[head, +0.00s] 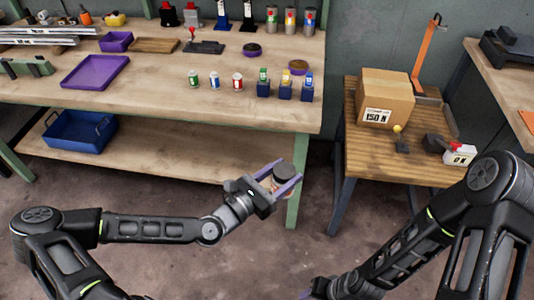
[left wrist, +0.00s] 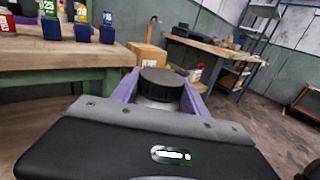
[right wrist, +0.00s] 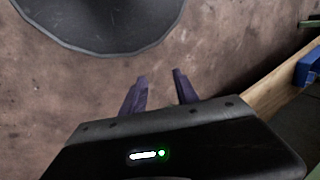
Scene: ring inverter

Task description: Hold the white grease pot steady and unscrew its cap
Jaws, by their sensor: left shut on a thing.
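A pot with a wide black ribbed cap (left wrist: 162,83) is held upright between the purple fingers of my left gripper (head: 282,180). Only a strip of its pale body (left wrist: 158,105) shows below the cap. My left gripper is shut on the pot, in the air in front of the workbench's right end. The cap is on the pot, and nothing touches it from above. My right gripper (right wrist: 159,76) is empty, its two purple fingers apart, low over the floor. In the head view it shows only partly at the bottom edge, apart from the pot.
The workbench (head: 150,75) holds several small jars, cans and a purple tray (head: 95,72). A blue bin (head: 78,133) sits on its lower shelf. A side table (head: 415,168) at the right carries a cardboard box (head: 384,98). The floor between is clear.

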